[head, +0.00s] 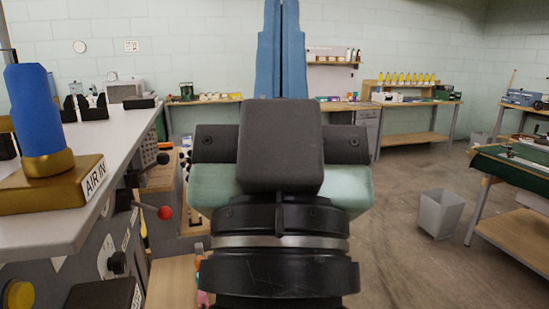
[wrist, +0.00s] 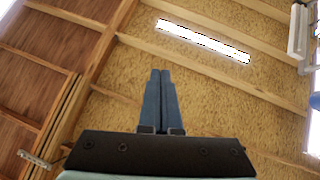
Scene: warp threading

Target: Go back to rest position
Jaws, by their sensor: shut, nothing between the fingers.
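My gripper (head: 282,5) rises upright in the middle of the head view, its two blue fingers pressed together with nothing between them. The fingertips run out of the top of that view. In the wrist view my gripper (wrist: 160,72) points up toward the ceiling, shut and empty, and touches nothing. My black wrist and the pale green gripper body fill the middle of the head view and hide what lies behind them.
At left a white-topped bench (head: 120,135) holds a blue cylinder (head: 36,110) on a brass base marked "AIR IN". A grey bin (head: 440,213) stands on the floor at right, near a green-topped table (head: 520,162). The floor between is open. Wooden beams (wrist: 195,66) cross the ceiling.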

